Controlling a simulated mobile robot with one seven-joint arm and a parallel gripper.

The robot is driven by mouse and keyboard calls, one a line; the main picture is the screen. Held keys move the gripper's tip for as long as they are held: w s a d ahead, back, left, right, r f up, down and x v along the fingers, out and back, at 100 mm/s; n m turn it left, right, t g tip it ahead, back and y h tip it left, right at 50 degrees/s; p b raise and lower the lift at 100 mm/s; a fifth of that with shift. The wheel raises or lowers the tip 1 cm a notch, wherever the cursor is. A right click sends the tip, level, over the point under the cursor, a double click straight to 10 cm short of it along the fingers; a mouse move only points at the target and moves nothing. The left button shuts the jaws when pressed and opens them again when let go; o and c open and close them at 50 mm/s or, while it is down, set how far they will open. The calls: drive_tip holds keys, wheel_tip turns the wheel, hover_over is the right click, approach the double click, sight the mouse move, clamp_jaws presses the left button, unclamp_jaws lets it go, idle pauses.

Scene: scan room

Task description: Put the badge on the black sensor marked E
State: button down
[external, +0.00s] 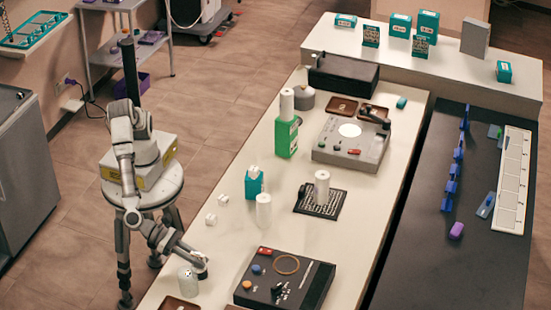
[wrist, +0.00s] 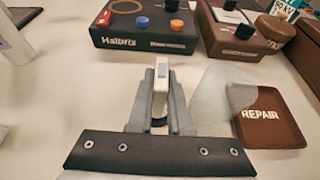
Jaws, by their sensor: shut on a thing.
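My gripper (wrist: 161,80) is shut on a small, narrow white piece (wrist: 161,68), seen nearly edge-on between the fingertips in the wrist view. It may be the badge, but I see no marking on it. In the external view my gripper (external: 201,268) is low over the near end of the white bench, beside a white bottle (external: 187,282). I cannot make out a black sensor marked E in either view.
A black console with knobs (external: 285,280) stands right of my gripper; it also shows ahead in the wrist view (wrist: 145,38). A brown tray marked REPAIR (wrist: 270,128) and a brown device (wrist: 242,45) lie to the right. White bench (external: 225,245) shows between items.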

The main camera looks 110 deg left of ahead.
drive_tip(key=shift+f, duration=0.2)
drive_tip(key=c, duration=0.9)
unclamp_jaws()
drive_tip(key=shift+o, duration=0.2)
drive_tip(key=shift+r, duration=0.1)
drive_tip(key=shift+r, duration=0.2)
drive_tip(key=p+v, duration=0.2)
drive_tip(key=v, duration=1)
drive_tip(key=shift+f, duration=0.15)
